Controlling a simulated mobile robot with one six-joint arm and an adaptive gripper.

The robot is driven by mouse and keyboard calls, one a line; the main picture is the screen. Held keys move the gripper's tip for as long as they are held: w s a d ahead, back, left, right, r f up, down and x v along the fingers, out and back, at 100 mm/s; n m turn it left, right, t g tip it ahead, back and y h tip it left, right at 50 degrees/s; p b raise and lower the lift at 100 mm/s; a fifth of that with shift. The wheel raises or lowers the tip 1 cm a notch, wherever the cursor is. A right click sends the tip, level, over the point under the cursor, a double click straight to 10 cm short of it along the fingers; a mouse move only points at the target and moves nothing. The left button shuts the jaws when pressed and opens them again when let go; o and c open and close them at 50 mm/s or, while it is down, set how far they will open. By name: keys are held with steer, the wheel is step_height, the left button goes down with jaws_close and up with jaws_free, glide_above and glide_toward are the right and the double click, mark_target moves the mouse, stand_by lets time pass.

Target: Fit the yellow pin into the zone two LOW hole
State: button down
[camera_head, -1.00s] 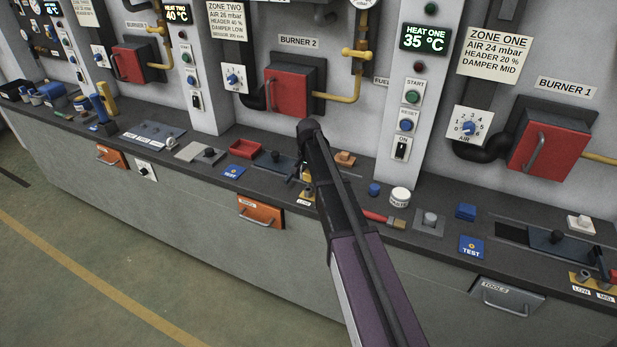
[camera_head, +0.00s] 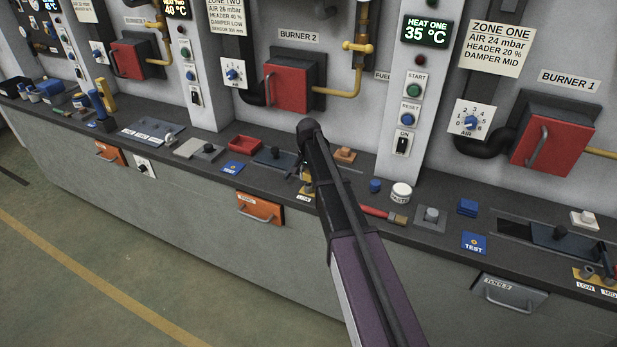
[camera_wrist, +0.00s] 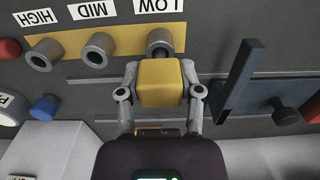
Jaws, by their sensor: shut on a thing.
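My gripper (camera_wrist: 161,88) is shut on the yellow pin (camera_wrist: 162,84), whose blocky head shows between the two fingers in the wrist view. The grey LOW socket (camera_wrist: 159,40) is just beyond the pin, under the upside-down LOW label (camera_wrist: 159,5). The pin's head overlaps the near side of that socket. The pin's lower end is hidden, so I cannot tell whether it touches or enters the hole. The MID socket (camera_wrist: 98,48) and HIGH socket (camera_wrist: 43,55) look empty on the same yellow plate (camera_wrist: 127,40). In the head view my arm covers most of this spot; a LOW label (camera_head: 304,197) shows beside it.
A dark upright plate (camera_wrist: 236,83) with a black knob (camera_wrist: 286,110) stands close right of my gripper in the wrist view. A blue knob (camera_wrist: 44,107) is at left. In the head view a red tray (camera_head: 245,143) and a white jar (camera_head: 401,192) share the bench.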

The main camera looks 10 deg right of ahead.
mark_target(308, 172)
steer(key=shift+f+b, duration=0.95)
steer(key=shift+f, duration=0.1)
steer(key=shift+c, duration=0.9)
jaws_free()
steer(key=shift+r, duration=0.1)
steer(key=shift+o, duration=0.9)
steer(key=shift+r+p, duration=3)
steer(key=shift+p, duration=0.05)
steer(key=s+n, duration=0.7)
steer(key=s, duration=2.2)
steer(key=shift+a, duration=0.25)
